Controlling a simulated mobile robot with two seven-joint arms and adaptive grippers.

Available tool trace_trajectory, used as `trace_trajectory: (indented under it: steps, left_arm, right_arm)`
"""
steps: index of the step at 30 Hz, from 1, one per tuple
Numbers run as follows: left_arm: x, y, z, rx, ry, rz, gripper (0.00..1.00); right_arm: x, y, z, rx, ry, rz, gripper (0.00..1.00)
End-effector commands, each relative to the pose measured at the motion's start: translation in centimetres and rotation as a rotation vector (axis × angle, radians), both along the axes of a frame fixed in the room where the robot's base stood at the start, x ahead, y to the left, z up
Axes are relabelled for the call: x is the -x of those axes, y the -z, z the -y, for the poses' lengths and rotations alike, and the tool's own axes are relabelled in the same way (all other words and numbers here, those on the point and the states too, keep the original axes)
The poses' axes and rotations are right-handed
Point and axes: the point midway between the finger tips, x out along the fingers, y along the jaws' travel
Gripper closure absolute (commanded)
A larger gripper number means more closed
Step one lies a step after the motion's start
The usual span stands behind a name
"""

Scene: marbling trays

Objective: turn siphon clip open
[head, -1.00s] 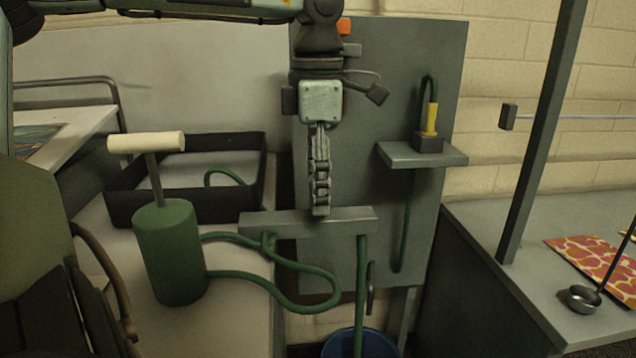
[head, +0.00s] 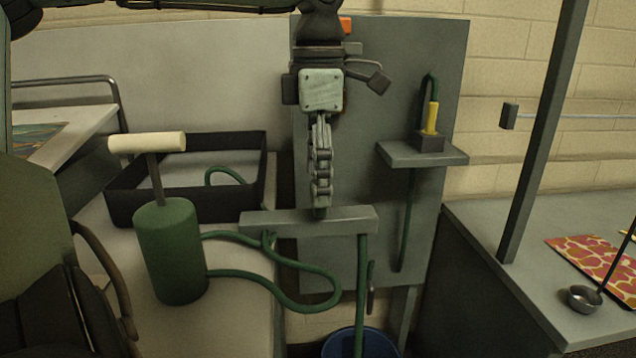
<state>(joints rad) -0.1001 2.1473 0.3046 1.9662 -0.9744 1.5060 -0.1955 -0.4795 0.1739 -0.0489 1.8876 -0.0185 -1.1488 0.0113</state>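A grey ledge (head: 350,219) juts from the upright grey panel, with a green hose (head: 361,280) hanging below its right part. My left gripper (head: 320,203) points down just above the ledge, seen edge-on, so I cannot tell whether its fingers are open or shut. A small dark piece (head: 319,213) shows right under the fingertips; it may be the clip, mostly hidden. A yellow upright piece (head: 432,118) stands in a dark block (head: 428,142) on the right shelf, beside a looped green hose. My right gripper is not in view.
A green pump (head: 170,250) with a cream handle stands at left, its hose looping toward the ledge. A black tray (head: 130,208) lies behind it. A blue bucket (head: 388,345) is below. A ladle (head: 584,298) and patterned sheet (head: 600,262) lie on the right bench.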

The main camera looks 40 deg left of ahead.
Motion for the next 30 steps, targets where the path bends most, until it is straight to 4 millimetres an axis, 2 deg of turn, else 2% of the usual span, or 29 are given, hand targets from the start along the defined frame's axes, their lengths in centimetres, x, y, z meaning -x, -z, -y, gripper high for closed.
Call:
trace_trajectory:
  steps: [9,15,21,30]
  left_arm:
    - [-0.1,-6.7,-0.1,-0.002,-0.003,0.003,0.17]
    - [0.0,-9.8,0.0,-0.002,-0.002,0.001,0.17]
    - [0.0,-10.8,0.0,-0.001,0.001,0.001,0.17]
    - [0.0,-10.8,0.0,0.0,0.001,0.0,0.17]
  right_arm:
    - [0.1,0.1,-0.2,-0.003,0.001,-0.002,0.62]
    - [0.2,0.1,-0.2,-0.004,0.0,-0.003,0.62]
    - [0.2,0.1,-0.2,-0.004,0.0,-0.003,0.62]
    - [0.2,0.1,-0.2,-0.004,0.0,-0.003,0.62]
